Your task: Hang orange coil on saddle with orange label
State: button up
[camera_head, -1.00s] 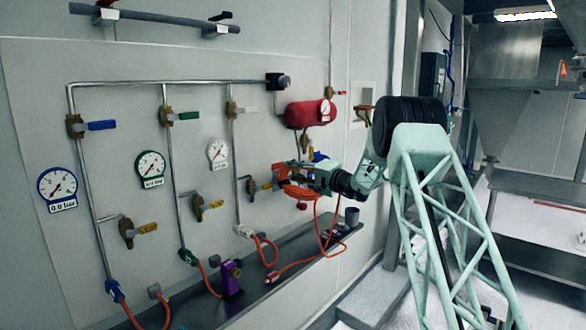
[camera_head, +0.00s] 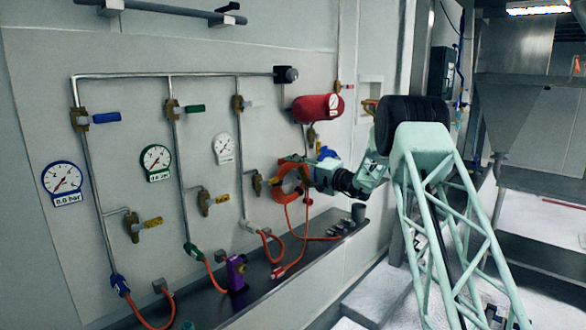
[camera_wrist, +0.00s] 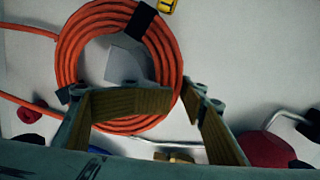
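The orange coil (camera_head: 279,188) is a ring of hose, upright and facing out from the wall panel. It fills the upper left of the wrist view (camera_wrist: 72,40), with black straps around it. My gripper (camera_wrist: 168,90) has one finger inside the ring and one outside, closed around the coil's lower right strand; it shows right of the coil in the head view (camera_head: 308,176). A grey block (camera_wrist: 125,62) shows through the ring; I cannot tell whether it is the saddle or whether the coil touches it. I cannot make out the orange label.
A red cylinder (camera_head: 312,108) with a gauge is above my gripper. Pipes, valves and gauges cover the panel to the left. Orange hoses hang between.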

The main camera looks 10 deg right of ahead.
jog(key=shift+s+d+r, duration=0.1)
jog(key=shift+d+r, duration=0.05)
jog(key=shift+r, duration=0.05)
jog(key=shift+s+d, duration=0.1)
jog(key=shift+d, duration=0.1)
jog(key=shift+s+d, duration=0.3)
jog(key=shift+s, duration=0.05)
jog(key=v, duration=1.1)
jog(key=shift+a, duration=0.1)
